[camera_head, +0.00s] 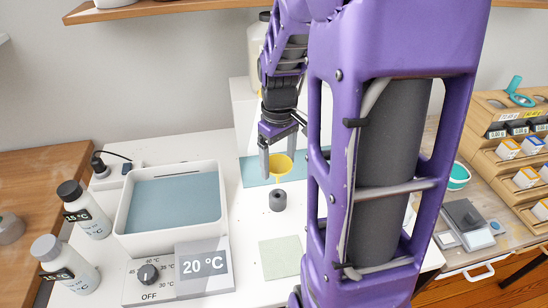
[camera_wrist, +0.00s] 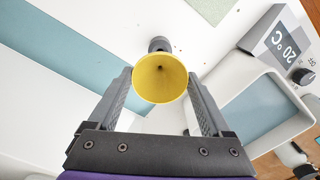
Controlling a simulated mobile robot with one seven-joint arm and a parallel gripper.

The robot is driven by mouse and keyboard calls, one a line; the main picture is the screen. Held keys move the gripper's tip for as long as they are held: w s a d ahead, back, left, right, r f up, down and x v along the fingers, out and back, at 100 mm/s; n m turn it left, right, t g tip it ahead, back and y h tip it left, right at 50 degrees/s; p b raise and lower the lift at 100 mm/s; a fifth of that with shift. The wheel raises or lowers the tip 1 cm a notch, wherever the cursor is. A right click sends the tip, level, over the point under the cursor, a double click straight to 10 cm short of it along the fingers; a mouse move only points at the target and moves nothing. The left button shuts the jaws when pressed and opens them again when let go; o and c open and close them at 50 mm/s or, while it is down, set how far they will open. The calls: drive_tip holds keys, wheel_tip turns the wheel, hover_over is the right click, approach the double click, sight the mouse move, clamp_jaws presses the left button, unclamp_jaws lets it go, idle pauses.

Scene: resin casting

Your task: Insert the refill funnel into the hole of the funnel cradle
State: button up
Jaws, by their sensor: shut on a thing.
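The yellow refill funnel (camera_head: 280,164) is held in my gripper (camera_head: 283,158), wide mouth up and spout down. In the wrist view the funnel (camera_wrist: 160,78) sits between the two fingers of my gripper (camera_wrist: 163,88), and I look into its open mouth. The funnel cradle, a small dark grey cylinder (camera_head: 278,201), stands on the white worktop just below the funnel. In the wrist view the cradle (camera_wrist: 159,44) shows just past the funnel's rim, partly hidden by it. The spout tip looks close above the cradle; I cannot tell whether they touch.
A white water bath (camera_head: 126,219) and a 20 °C control panel (camera_head: 204,264) stand left of the cradle. Two bottles (camera_head: 86,210) are further left. A pale green mat (camera_head: 281,257) lies in front. A blue strip (camera_head: 254,172) lies behind. My arm covers the worktop's right part.

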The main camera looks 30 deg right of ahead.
drive_tip(key=shift+s, duration=0.1)
drive_tip(key=shift+f+b, duration=1.45)
drive_tip(key=shift+f, duration=0.65)
drive_tip(key=shift+f+b, duration=1.25)
drive_tip(key=shift+f, duration=0.7)
drive_tip(key=o, duration=1.1)
drive_tip(key=shift+c, duration=0.2)
